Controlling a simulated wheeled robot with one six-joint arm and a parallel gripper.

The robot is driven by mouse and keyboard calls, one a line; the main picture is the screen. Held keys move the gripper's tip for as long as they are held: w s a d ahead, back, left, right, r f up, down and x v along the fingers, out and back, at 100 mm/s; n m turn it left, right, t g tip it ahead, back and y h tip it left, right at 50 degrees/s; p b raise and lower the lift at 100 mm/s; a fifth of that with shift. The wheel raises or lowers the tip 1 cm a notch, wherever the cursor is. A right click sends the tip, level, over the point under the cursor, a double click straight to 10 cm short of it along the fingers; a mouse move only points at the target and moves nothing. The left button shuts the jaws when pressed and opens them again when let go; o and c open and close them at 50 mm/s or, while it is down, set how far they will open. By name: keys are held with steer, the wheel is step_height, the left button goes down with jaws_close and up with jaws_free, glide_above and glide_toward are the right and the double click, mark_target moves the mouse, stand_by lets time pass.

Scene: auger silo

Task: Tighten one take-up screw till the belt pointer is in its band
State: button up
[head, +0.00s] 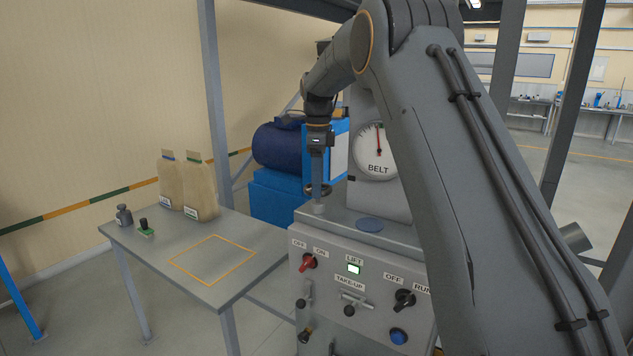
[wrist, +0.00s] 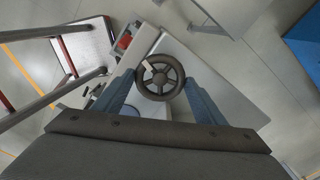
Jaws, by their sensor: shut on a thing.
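My gripper (head: 318,188) points down over the left end of the grey control cabinet (head: 345,228). Its two fingers (wrist: 160,78) are shut on the rim of a dark spoked handwheel, one on each side in the wrist view. The handwheel (wrist: 160,66) has a pale mark on one spoke; in the head view it is a small dark disc on a short post. The round BELT gauge (head: 368,160) stands behind, its red pointer near straight up. A small green patch shows at the top of its scale; I cannot tell whether the pointer is within it.
The cabinet front has a red switch (head: 308,262), a lit green LIFT lamp (head: 353,269), a TAKE-UP label over a T-bar, a black switch (head: 404,299) and a blue button (head: 398,336). A side table (head: 205,285) with two bags stands left. My arm hides the right.

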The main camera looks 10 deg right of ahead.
steer(key=shift+r, duration=0.1)
steer(key=o, duration=1.1)
step_height(320, 180, up, 7)
steer(key=b, duration=0.2)
steer(key=shift+w+f+b, duration=0.1)
steer(key=shift+f+b, duration=0.1)
steer(key=shift+b, duration=0.15)
steer(key=shift+r, duration=0.6)
steer(key=shift+c, duration=0.3)
